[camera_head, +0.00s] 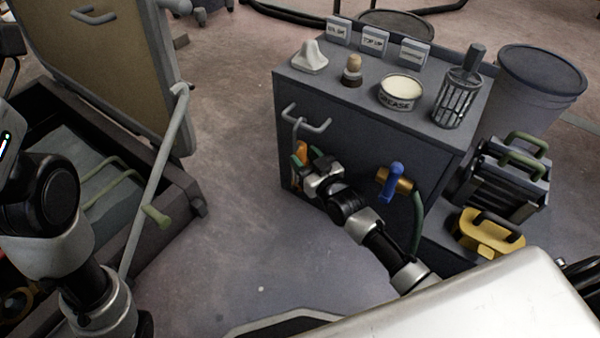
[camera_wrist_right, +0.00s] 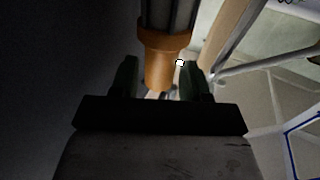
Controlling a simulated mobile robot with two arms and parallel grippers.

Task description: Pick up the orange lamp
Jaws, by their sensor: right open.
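The orange lamp (camera_head: 297,178) hangs upright from a hook on the front of the grey cabinet (camera_head: 345,122), at its left end. My right gripper (camera_head: 304,157) is at the lamp and partly covers it. In the right wrist view, the lamp's orange handle (camera_wrist_right: 160,67) lies between the two green fingers of my right gripper (camera_wrist_right: 160,80). The fingers are open, with a gap visible on each side of the handle. The lamp's dark ribbed part continues out of the top of that view. My left arm shows at the left edge, but its gripper is out of view.
On the cabinet top are a grease tin (camera_head: 401,92), a grey caged lamp (camera_head: 460,95), a small knob-topped item (camera_head: 352,71) and label blocks. A blue-handled valve (camera_head: 394,180) sticks out of the front. A yellow case (camera_head: 487,234) stands at right.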

